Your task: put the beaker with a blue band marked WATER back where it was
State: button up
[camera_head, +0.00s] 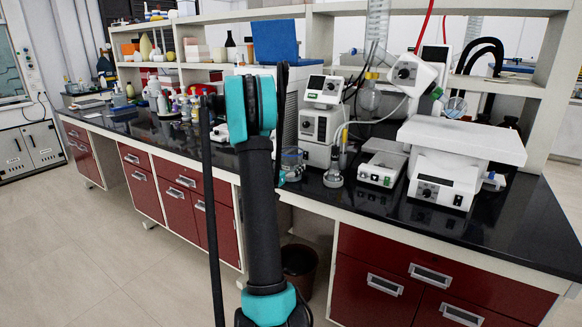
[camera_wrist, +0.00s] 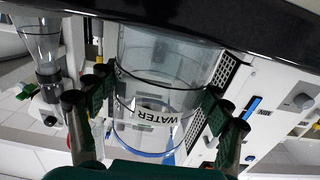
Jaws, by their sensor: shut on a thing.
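The clear glass beaker (camera_wrist: 165,68) is between the fingers of my gripper (camera_wrist: 157,100) in the wrist view. Its dark WATER lettering appears upside down there, and a blue ring shows near its rim, lower in the picture. The fingers press on both sides of the beaker. Its base end is close to the black worktop (camera_wrist: 250,30); I cannot tell whether they touch. In the head view the beaker (camera_head: 293,157) shows just right of my arm, over the bench, and the arm hides much of my gripper.
To the beaker's right stand a white instrument (camera_head: 320,128), a small flask (camera_head: 333,176) and a white hotplate-like device (camera_head: 381,170). A large white device (camera_head: 445,180) stands farther right. Bottles (camera_head: 180,103) crowd the bench at left. The front edge of the black bench top is mostly clear.

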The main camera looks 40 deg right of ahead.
jog(key=shift+f, duration=0.1)
jog(key=o, duration=1.9)
jog(key=shift+c, duration=0.2)
jog(key=shift+s+a, duration=0.1)
jog(key=shift+a, duration=0.25)
jog(key=s+a+f+n+g+y, duration=0.1)
jog(key=s+a+f+n+y, duration=0.3)
jog(key=s+a, duration=0.5)
jog(key=s+a+f+n+y, duration=0.4)
jog(key=s+a+y, duration=0.3)
jog(key=a, duration=1.2)
jog(key=s+a+f+n+g+y, duration=0.1)
jog(key=s+a+f+n+y, duration=0.3)
jog(key=s+a, duration=0.8)
jog(key=a+n+y, duration=0.1)
jog(key=a, duration=0.1)
jog(key=shift+a+f+n+g+y, duration=0.3)
jog(key=shift+a+f, duration=0.05)
jog(key=shift+f, duration=0.05)
